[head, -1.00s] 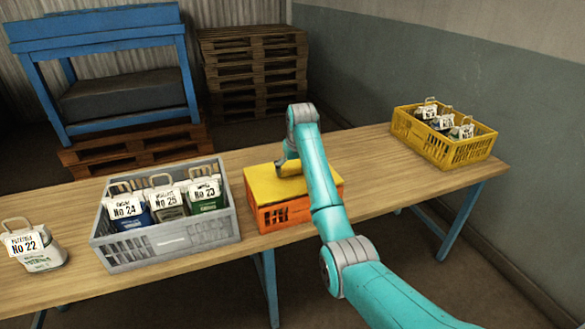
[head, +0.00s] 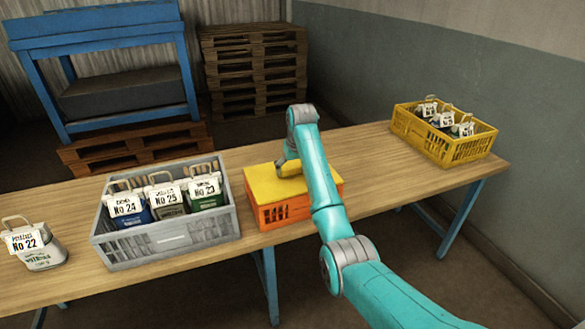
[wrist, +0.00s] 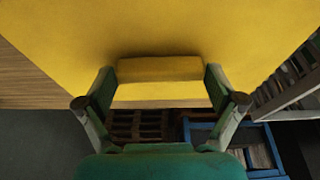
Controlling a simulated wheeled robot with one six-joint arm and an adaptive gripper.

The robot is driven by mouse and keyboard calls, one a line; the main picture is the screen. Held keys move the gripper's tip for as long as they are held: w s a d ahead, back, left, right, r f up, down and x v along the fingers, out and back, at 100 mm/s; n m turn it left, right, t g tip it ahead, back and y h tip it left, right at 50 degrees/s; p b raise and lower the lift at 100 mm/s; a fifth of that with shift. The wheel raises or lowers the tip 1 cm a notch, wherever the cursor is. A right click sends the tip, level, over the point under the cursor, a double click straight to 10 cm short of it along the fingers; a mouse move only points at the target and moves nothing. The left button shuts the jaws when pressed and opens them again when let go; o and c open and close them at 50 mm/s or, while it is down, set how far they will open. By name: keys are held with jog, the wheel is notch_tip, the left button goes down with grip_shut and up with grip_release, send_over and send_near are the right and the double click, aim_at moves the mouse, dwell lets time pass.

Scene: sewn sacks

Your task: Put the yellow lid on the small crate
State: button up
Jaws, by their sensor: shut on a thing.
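The yellow lid (head: 263,184) lies flat over the top of the small orange crate (head: 285,213) on the table. In the wrist view the yellow lid (wrist: 170,30) fills the upper part, with a raised yellow handle block (wrist: 160,69). My gripper (wrist: 161,80) is shut on this handle, one finger at each end. In the head view my gripper (head: 282,165) is at the lid's top, partly hidden by my arm. The arm also hides the right part of the lid, so I cannot tell whether it sits fully flush there.
A grey crate (head: 170,238) with several labelled sacks stands just left of the orange crate. A sack marked No 22 (head: 38,250) stands at the far left. A yellow crate (head: 455,152) with sacks is at the right end. The table (head: 385,190) is bare between.

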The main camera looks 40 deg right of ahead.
dwell(0.3)
jog(key=o, duration=0.9)
jog(key=v, duration=1.1)
jog(key=shift+r, duration=0.4)
jog(key=shift+s, duration=0.2)
